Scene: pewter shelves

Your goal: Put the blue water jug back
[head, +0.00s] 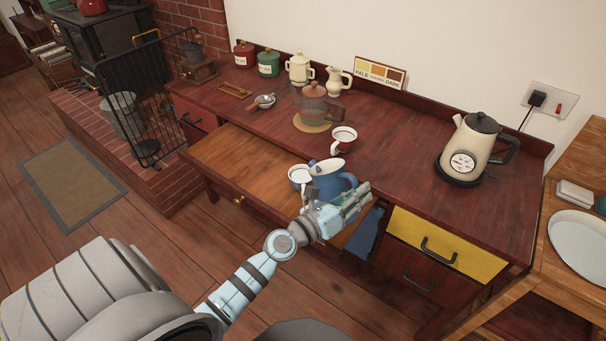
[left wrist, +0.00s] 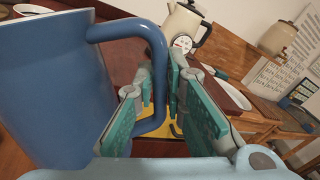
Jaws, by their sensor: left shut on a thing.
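The blue water jug (head: 333,185), with a pale inside, is over the pulled-out wooden board in the head view. Its blue side (left wrist: 55,90) fills the left of the left wrist view. My left gripper (head: 350,203) is at the jug's right side. In the left wrist view the teal fingers of this gripper (left wrist: 160,75) are either side of the jug's handle (left wrist: 156,50), shut on it. The gripper hides part of the jug in the head view. I cannot tell whether the jug's base touches the board. My right gripper is not in view.
A white enamel mug (head: 299,176) is close by the jug's left. A yellow drawer front (head: 436,241) is below.

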